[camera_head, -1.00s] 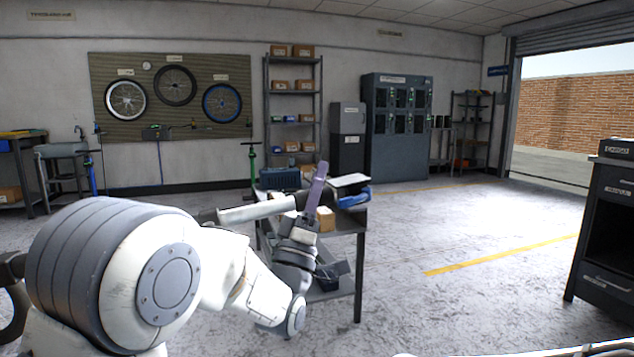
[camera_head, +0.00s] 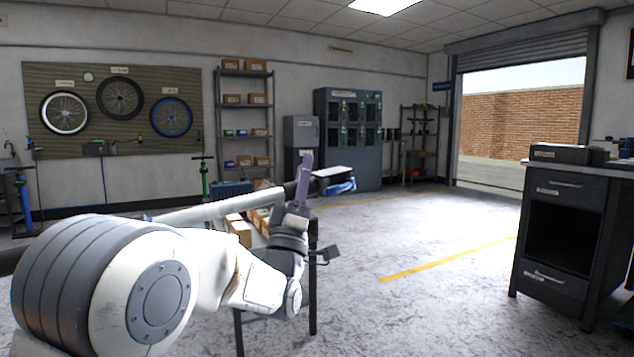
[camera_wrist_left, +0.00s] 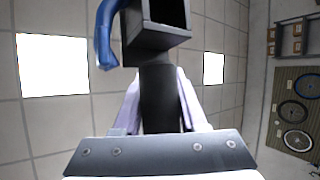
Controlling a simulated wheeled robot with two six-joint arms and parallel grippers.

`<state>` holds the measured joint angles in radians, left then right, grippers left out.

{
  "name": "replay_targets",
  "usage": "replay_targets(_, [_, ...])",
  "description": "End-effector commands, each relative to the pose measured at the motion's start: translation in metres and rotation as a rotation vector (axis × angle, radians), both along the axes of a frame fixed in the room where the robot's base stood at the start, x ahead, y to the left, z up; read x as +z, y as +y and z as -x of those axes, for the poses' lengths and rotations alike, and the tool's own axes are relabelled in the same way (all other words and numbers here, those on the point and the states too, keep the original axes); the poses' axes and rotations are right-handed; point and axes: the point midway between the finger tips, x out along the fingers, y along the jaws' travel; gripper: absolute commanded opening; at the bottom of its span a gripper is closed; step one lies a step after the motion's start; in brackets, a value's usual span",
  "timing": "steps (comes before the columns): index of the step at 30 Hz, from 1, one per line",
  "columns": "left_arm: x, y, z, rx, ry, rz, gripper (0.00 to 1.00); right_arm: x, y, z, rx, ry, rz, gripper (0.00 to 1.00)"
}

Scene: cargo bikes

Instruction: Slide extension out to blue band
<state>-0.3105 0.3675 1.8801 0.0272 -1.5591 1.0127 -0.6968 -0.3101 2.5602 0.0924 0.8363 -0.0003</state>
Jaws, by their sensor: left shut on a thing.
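My left gripper (camera_head: 302,181), with lavender fingers, is shut around a dark bar that continues from a pale tube (camera_head: 208,210) at its left in the head view. In the left wrist view the fingers (camera_wrist_left: 160,95) sit on both sides of the dark bar (camera_wrist_left: 158,88). Past the fingers the bar meets a dark box-shaped end (camera_wrist_left: 155,45), with a curved blue part (camera_wrist_left: 104,30) beside it. In the head view a flat pale-topped piece (camera_head: 334,171) and a blue part (camera_head: 342,187) show right of the gripper. I cannot make out a blue band. My right gripper is out of view.
A cart with cardboard boxes (camera_head: 238,229) stands below and behind my left arm. A dark workbench cabinet (camera_head: 563,220) stands at the right. The floor between them (camera_head: 430,230) is clear. Shelves, lockers and a wheel board line the back wall.

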Motion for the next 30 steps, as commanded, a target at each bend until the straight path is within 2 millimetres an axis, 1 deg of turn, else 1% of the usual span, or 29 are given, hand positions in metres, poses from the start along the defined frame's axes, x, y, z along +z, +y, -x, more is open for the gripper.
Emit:
replay_targets(9, [0.0,0.001,-0.002,0.004,0.004,-0.003,0.0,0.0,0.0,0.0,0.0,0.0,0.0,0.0])
replay_targets(10, [0.0,0.001,-0.002,0.004,0.004,-0.003,0.53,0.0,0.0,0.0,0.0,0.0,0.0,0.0])
replay_targets(11, [0.0,0.002,-0.002,0.004,0.004,-0.003,0.64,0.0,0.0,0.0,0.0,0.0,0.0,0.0])
replay_targets(12, [0.0,0.002,-0.001,0.004,0.004,-0.003,0.72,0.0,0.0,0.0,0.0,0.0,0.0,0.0])
replay_targets(20, [0.0,0.002,-0.001,0.006,0.003,-0.002,0.72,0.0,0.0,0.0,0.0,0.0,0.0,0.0])
replay_targets(23, [-0.003,0.003,0.001,0.005,0.003,-0.001,0.72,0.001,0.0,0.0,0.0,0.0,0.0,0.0])
replay_targets(26, [-0.012,0.004,0.008,0.005,0.005,-0.002,0.72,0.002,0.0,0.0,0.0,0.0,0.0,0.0])
replay_targets(30, [-0.033,0.008,0.024,0.005,0.007,-0.003,0.72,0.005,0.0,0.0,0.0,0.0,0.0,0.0])
